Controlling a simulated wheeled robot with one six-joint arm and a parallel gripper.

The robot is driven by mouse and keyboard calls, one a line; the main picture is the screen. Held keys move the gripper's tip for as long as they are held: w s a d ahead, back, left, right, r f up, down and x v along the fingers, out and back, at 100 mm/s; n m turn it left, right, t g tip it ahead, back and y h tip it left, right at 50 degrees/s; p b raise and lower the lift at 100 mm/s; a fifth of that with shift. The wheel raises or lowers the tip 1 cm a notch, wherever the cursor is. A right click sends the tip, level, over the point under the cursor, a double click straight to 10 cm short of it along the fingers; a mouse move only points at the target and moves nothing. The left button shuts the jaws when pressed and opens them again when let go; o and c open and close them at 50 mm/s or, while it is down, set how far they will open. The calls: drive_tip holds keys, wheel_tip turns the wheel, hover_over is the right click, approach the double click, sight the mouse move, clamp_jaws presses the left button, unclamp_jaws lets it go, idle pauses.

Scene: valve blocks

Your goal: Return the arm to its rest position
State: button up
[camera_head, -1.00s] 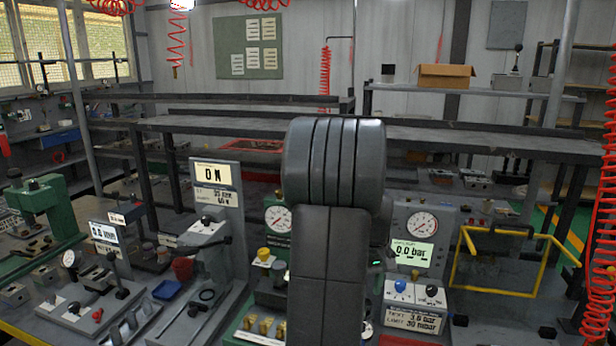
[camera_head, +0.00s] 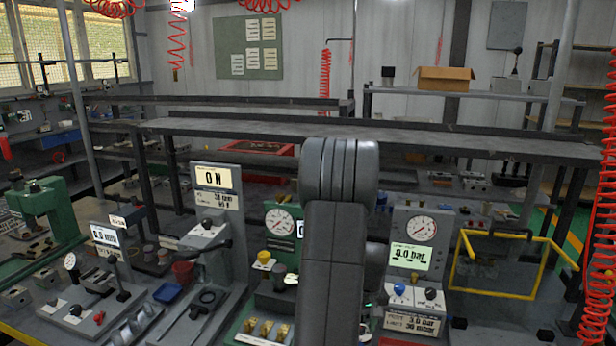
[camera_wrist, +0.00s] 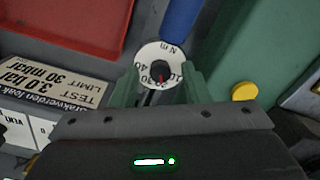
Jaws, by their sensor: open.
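My arm, dark grey, stands upright in the middle of the head view and hides my gripper there. In the wrist view my gripper (camera_wrist: 160,84) shows two greenish fingers, spread apart with nothing held between them. A round white dial marked N m (camera_wrist: 151,56) shows beyond and between the fingertips; I cannot tell its distance.
The test station with the 0.0 bar display (camera_head: 411,257) is just right of my arm. The 0 N press (camera_head: 215,205) and brass fittings (camera_head: 266,328) are to its left. A yellow tube frame (camera_head: 500,293) is at right. A red tray (camera_wrist: 75,35) shows in the wrist view.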

drive_tip(key=m+p, duration=0.2)
drive_tip(key=m, duration=0.2)
drive_tip(key=shift+r, duration=0.15)
drive_tip(key=m+p, duration=0.3)
drive_tip(key=m, duration=0.1)
drive_tip(key=shift+w+r, duration=0.1)
drive_tip(key=shift+r, duration=0.2)
wheel_tip(320, 180, up, 8)
drive_tip(key=b, duration=0.1)
drive_tip(key=shift+s+b, duration=0.2)
drive_tip(key=shift+b, duration=0.1)
